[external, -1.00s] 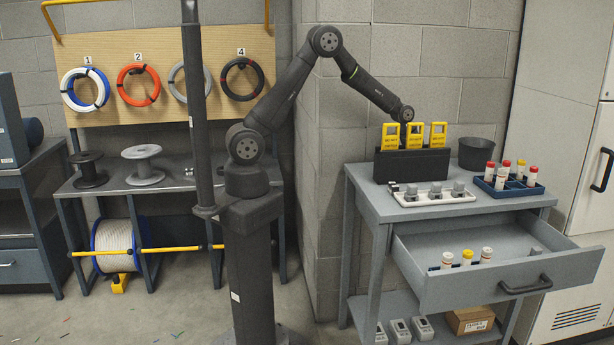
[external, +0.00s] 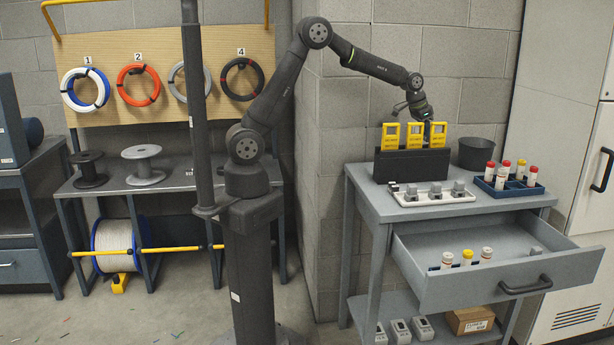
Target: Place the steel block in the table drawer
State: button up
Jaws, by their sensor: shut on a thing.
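My gripper (external: 426,120) points down behind the yellow tags at the back of the grey table (external: 365,187). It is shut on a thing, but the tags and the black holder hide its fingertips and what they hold. The table drawer (external: 470,287) is pulled open. A small grey block-like piece (external: 537,251) lies at its right rear; I cannot tell if it is steel. Several grey pieces (external: 435,189) sit in a white tray (external: 465,199) on the tabletop.
A black holder (external: 410,167) with yellow tags stands between my gripper and the drawer. A dark cup (external: 478,154) and a blue rack (external: 513,190) of vials are to the right. More vials (external: 467,257) stand in the drawer's left part; its middle looks clear.

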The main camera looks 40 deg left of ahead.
jog(key=w+d+r+m, duration=0.1)
jog(key=d+r+m, duration=0.2)
jog(key=d+r, duration=0.8)
jog(key=s+d+f+m+g, duration=0.1)
jog(key=s+d+f, duration=0.2)
jog(key=d, duration=0.4)
jog(key=s+d+f, duration=0.3)
jog(key=d+f, duration=0.1)
jog(key=d, duration=0.3)
jog(key=s+d+f+h, duration=0.1)
jog(key=s+d+f, duration=0.6)
jog(key=s+f, duration=0.35)
jog(key=s+d+f, duration=0.7)
jog(key=s+f, duration=0.3)
jog(key=s, duration=0.2)
jog(key=f, duration=0.6)
jog(key=shift+s+d+f, duration=0.2)
jog(key=shift+s+f, duration=0.15)
jog(key=shift+f, duration=1.85)
jog(key=shift+f, duration=0.15)
jog(key=o, duration=1.1)
